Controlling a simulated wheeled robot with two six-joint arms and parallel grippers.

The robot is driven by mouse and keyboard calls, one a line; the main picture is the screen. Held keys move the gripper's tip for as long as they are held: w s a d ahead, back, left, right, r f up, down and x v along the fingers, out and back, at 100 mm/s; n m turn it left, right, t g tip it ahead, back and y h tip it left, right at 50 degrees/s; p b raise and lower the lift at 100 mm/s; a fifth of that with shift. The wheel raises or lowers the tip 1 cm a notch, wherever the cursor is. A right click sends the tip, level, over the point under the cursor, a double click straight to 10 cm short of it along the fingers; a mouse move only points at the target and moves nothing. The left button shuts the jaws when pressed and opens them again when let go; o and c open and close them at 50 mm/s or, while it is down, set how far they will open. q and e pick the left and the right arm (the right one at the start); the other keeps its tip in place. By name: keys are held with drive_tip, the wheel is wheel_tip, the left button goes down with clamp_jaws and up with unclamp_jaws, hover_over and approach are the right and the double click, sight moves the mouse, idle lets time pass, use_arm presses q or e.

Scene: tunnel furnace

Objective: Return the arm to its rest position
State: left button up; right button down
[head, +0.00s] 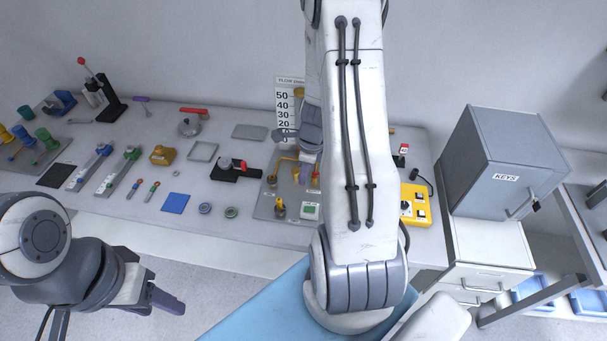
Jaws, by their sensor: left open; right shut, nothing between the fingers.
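My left gripper (166,300) hangs at the lower left, in front of and below the bench edge, apart from everything on the bench. Its dark fingers are open and hold nothing. My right arm rises through the middle of the view and hides part of the bench. My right gripper (284,135) shows just left of that arm, in front of the lower part of the flow scale (284,103). It is shut and empty; its wrist is partly hidden by the arm.
The bench (130,205) carries several tools and fixtures, including a grey panel with valves (265,207), a blue square (175,203) and a yellow control box (420,213). A grey key cabinet (505,160) stands at the right. Floor shows clear before the bench.

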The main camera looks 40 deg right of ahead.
drive_tip(key=a+r+n+b, duration=0.2)
drive_tip(key=a+n+b, duration=0.1)
drive_tip(key=a+n, duration=0.6)
drive_tip(key=a+r+n+b, duration=0.3)
drive_tip(key=a+n, duration=0.4)
drive_tip(key=a, duration=0.4)
drive_tip(key=s+a+n+b, duration=0.3)
drive_tip(key=s+a+n, duration=0.2)
drive_tip(key=s+n, duration=0.3)
drive_tip(key=s+a+r+n+g+b, duration=0.1)
drive_tip(key=s+a+n+b, duration=0.2)
drive_tip(key=s+a+n, duration=0.2)
drive_tip(key=shift+s+a+r+n, duration=0.2)
drive_tip(key=shift+s+a+n, duration=0.15)
drive_tip(key=shift+s+n, duration=2.2)
drive_tip(key=shift+w+n, duration=0.55)
drive_tip(key=shift+w, duration=0.2)
